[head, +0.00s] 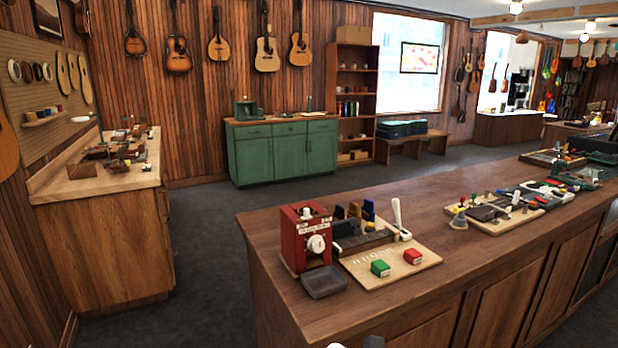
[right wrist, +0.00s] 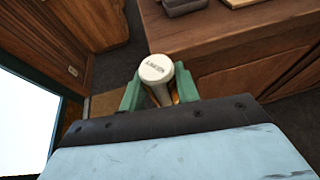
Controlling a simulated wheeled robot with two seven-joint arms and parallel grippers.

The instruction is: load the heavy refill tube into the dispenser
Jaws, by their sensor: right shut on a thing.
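The red dispenser (head: 292,250), with a white knob on its front, stands upright on the near left end of the wooden counter. My right gripper (right wrist: 158,88) shows in the right wrist view with its green fingers shut on a tube (right wrist: 155,70). The tube has a white round cap with dark lettering too small to read surely, and its amber body is mostly hidden below the cap. The held tube is off the counter's front side, apart from the dispenser. My left gripper is in neither view.
A dark tray (head: 324,282) sits before the dispenser. A tool board (head: 488,228) lies farther right. Bare counter (head: 440,290) runs along the front.

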